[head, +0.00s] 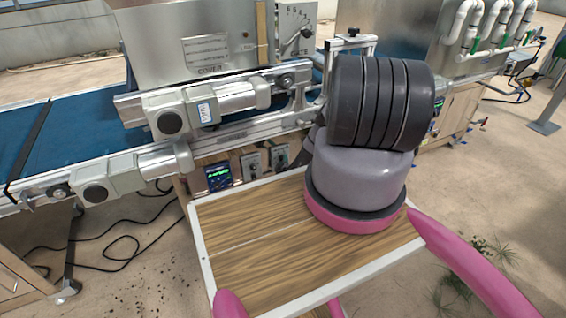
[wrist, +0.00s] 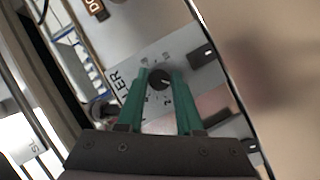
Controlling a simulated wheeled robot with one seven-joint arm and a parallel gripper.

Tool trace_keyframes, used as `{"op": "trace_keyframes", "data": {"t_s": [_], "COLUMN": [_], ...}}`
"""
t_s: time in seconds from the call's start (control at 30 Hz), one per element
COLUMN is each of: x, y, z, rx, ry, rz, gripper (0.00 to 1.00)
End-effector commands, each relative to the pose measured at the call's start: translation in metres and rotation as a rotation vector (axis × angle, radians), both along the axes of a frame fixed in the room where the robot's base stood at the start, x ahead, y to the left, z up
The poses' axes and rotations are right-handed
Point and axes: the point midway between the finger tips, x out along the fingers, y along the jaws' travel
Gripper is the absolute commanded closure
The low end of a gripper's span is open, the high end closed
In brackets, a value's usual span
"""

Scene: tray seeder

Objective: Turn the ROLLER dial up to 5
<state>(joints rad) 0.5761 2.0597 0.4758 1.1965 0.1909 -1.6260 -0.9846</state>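The ROLLER dial (wrist: 159,79) is a round black knob on a light grey plate in the wrist view. The end of its label, "LLER", shows to its left. A "2" is readable below the knob; the other scale marks are blurred or partly covered. The knob's pointer setting is too small to read surely. My gripper (wrist: 160,74) has its two green fingers apart, one on each side of the knob in the picture. A narrow gap seems to show at each side; contact is unclear. In the head view my arm hides the gripper and this dial.
A conveyor with a blue belt (head: 75,128) and motors stands at left. A small lit screen (head: 218,177) and two grey switch plates sit below it.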

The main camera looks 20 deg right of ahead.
Motion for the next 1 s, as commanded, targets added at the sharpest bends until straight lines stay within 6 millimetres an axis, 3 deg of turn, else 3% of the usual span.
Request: {"op": "trace_keyframes", "data": {"t_s": [0.37, 1.0], "x": [0.0002, -0.0005], "y": [-0.0003, -0.0033], "z": [0.0014, 0.0033], "rx": [0.112, 0.687], "ry": [0.003, 0.025], "rz": [0.0, -0.001], "gripper": [1.0, 1.0]}}
